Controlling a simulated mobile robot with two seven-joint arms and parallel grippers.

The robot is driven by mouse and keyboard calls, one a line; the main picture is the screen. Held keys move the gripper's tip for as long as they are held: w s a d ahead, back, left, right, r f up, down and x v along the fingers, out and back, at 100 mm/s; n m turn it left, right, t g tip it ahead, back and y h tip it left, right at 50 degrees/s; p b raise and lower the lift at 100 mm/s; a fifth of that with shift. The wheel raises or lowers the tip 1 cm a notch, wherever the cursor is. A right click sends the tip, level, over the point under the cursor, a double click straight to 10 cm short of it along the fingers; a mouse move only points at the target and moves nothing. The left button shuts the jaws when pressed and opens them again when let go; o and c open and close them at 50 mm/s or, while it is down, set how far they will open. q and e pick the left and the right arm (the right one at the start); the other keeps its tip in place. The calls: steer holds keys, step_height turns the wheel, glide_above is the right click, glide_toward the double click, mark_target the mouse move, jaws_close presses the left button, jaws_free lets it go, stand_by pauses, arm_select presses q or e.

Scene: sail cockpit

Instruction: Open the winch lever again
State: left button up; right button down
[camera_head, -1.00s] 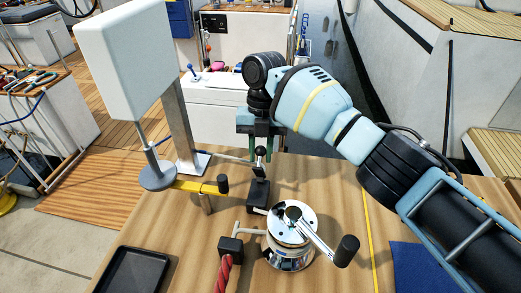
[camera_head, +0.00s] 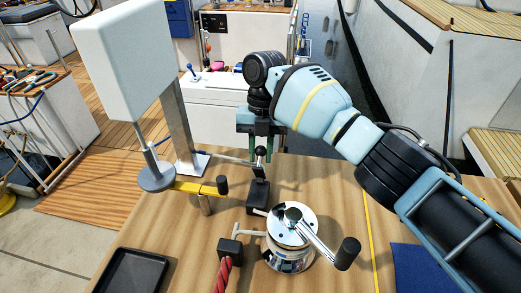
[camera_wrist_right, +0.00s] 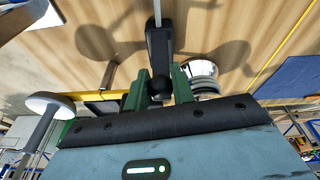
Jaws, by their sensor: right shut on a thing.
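A black lever (camera_head: 260,157) with a round knob stands upright from a black block (camera_head: 258,194) on the wooden worktop. My right gripper (camera_head: 260,129) reaches down from above and behind it, its fingers at the lever's top. In the right wrist view the knob (camera_wrist_right: 160,87) sits between the two green fingers of my right gripper (camera_wrist_right: 160,84), which is shut on it. A chrome winch (camera_head: 292,240) with a crank handle and black grip (camera_head: 347,253) stands just in front of the block. My left gripper is out of view.
A red rope (camera_head: 223,273) runs from a second black block (camera_head: 230,249) left of the winch. A black tray (camera_head: 133,272) lies front left and a blue mat (camera_head: 418,267) front right. A white box (camera_head: 125,65) hangs by a metal post (camera_head: 180,125).

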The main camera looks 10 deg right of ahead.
steer(key=shift+s+f, duration=0.15)
steer(key=shift+f, duration=0.25)
stand_by(1.5)
steer(key=c, duration=1.5)
jaws_free()
steer(key=shift+r, duration=0.1)
steer(key=shift+r, duration=0.1)
steer(key=shift+b+v, duration=0.4)
steer(key=shift+v, duration=3.45)
steer(key=shift+d, duration=0.1)
steer(key=shift+c, duration=0.5)
